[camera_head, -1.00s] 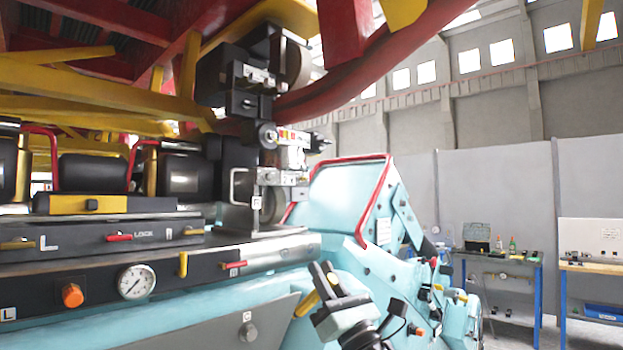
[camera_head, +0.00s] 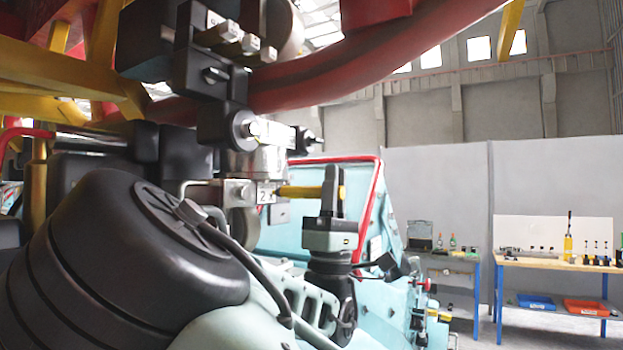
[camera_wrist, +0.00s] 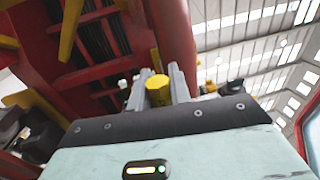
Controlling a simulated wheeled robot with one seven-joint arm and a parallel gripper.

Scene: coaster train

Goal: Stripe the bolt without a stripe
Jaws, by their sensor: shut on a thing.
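My gripper (camera_head: 334,185) is shut on a yellow marker (camera_head: 300,191), which lies level and points left in the head view. Its tip end is close to the wheel assembly, at a metal block with a "2" label (camera_head: 266,193). Whether the tip touches it I cannot tell.
A workbench (camera_head: 540,263) with bins is far right, by grey wall panels.

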